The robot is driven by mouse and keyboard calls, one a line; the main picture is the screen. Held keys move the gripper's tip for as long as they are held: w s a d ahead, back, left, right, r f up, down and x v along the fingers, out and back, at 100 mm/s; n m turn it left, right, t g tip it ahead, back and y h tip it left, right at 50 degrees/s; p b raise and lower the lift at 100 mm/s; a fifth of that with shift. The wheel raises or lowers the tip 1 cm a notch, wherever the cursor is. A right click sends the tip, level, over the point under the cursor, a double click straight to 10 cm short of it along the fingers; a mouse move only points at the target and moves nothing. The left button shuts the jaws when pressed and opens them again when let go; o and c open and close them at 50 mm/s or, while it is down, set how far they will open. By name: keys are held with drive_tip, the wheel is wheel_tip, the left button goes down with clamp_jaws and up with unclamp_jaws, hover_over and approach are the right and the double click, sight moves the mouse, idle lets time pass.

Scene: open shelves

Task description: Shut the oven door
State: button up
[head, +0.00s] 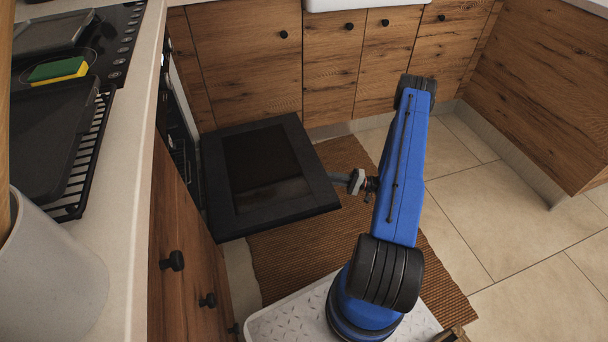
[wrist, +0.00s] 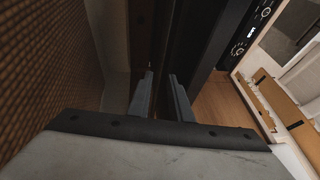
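The oven door (head: 220,185) is a dark panel with a glass window. It hangs folded down, roughly level, out from the oven (head: 177,125) on the left, whose racks show inside. My gripper (head: 353,181) is at the door's outer right edge, low over the floor side. In the wrist view my gripper's two fingers (wrist: 160,78) stand apart, with a dark panel edge, apparently the door (wrist: 172,40), just ahead of or between them. I cannot tell whether they touch it.
A brown woven mat (head: 285,262) lies on the tiled floor under the door. Wooden cabinets (head: 245,60) stand behind, and a drawer front (head: 180,225) is at the left. A counter carries a black tray, a sponge (head: 58,71) and a grey pot (head: 45,275). Tiled floor (head: 480,200) is clear at right.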

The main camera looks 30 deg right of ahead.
drive_tip(key=x, duration=1.1)
drive_tip(key=shift+a, duration=0.2)
clamp_jaws()
